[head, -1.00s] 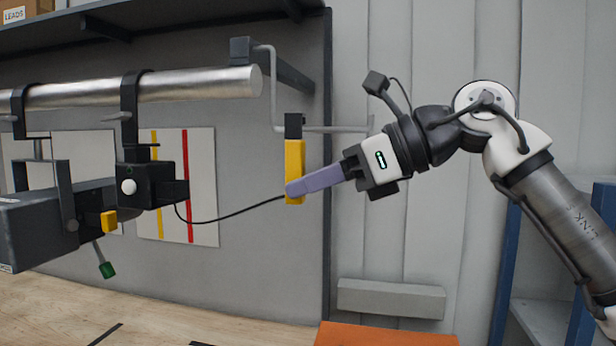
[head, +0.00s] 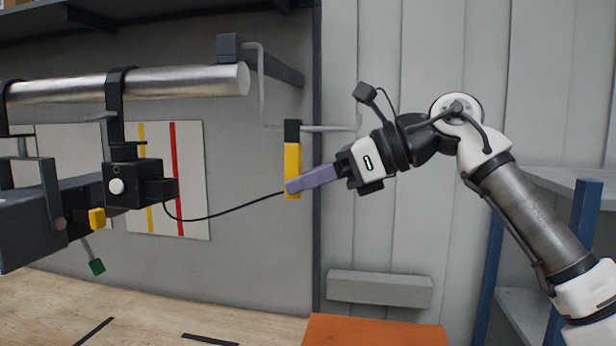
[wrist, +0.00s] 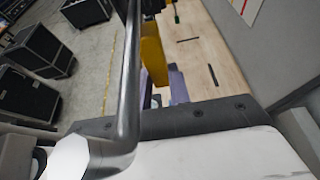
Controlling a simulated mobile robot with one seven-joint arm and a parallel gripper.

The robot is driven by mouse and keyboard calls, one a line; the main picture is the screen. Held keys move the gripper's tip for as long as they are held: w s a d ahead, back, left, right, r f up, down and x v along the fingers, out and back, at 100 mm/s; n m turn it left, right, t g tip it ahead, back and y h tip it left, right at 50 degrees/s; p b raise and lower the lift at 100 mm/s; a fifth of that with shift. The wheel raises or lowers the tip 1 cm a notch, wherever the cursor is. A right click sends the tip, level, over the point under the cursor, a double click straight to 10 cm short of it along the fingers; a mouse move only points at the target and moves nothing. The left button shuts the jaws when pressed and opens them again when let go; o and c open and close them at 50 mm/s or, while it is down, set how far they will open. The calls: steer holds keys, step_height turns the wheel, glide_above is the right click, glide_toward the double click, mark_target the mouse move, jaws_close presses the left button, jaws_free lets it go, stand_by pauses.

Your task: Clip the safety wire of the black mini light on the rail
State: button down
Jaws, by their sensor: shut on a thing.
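The black mini light (head: 133,184), a box with a white knob, hangs from the silver rail (head: 150,85) by a black clamp (head: 115,105). Its thin black safety wire (head: 225,213) sags from the light's right side to my gripper. My gripper (head: 292,186) is shut on the lower part of a yellow clip (head: 292,160) with a black top. The clip is upright, below and right of the rail's end, apart from the rail. In the wrist view, the yellow clip (wrist: 153,58) shows beyond my lilac fingers (wrist: 165,95). The wire's join to the clip is hidden.
A bent grey rod (head: 262,90) on a dark bracket (head: 265,62) stands by the rail's end; it also passes close to my wrist camera (wrist: 131,75). A larger dark lamp (head: 30,225) hangs at left. Black cases (wrist: 40,50) stand on the floor.

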steer(key=c, duration=1.2)
jaws_free()
steer(key=shift+d, duration=0.1)
